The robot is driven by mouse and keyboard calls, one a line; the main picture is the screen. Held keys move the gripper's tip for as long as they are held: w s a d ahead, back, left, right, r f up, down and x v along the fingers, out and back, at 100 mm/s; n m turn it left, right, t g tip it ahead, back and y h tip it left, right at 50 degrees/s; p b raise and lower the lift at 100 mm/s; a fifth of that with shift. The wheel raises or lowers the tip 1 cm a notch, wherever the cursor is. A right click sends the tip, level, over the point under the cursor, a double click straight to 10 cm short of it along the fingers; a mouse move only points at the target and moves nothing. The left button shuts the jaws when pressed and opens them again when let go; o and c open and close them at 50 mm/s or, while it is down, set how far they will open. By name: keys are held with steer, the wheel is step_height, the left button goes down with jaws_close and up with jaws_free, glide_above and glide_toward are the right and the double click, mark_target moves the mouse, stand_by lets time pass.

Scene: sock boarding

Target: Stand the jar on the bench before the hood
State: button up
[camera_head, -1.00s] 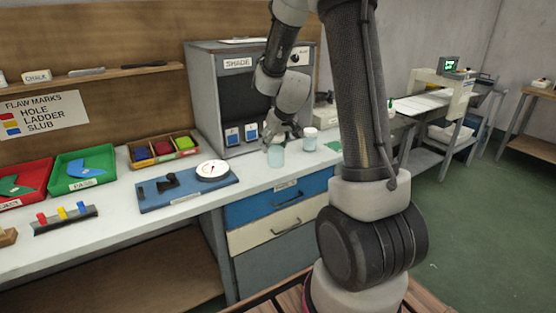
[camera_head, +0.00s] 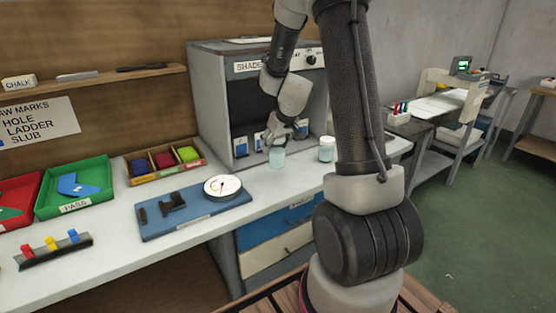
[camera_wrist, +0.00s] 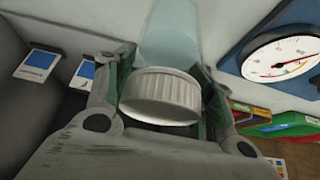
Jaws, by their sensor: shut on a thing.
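The jar (camera_head: 277,158), pale blue-green and see-through, is under my gripper (camera_head: 279,143) in front of the hood (camera_head: 211,104), a grey box marked SHADE. In the wrist view its ribbed white lid (camera_wrist: 162,94) faces the camera, between the two fingers of my gripper (camera_wrist: 162,85), which is shut on the jar. The jar looks upright in the head view. Its base is at or just above the white bench (camera_head: 297,185); I cannot tell whether it touches.
A second white-lidded jar (camera_head: 326,149) stands to the right on the bench. A blue board (camera_head: 190,222) with a round dial (camera_head: 222,187) lies to the left. A divided box (camera_head: 165,165) of coloured pieces and a green PASS tray (camera_head: 76,188) are farther left.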

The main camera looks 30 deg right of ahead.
mark_target(274, 156)
steer(key=shift+f, duration=2.6)
steer(key=o, duration=1.1)
steer(key=shift+f, duration=0.1)
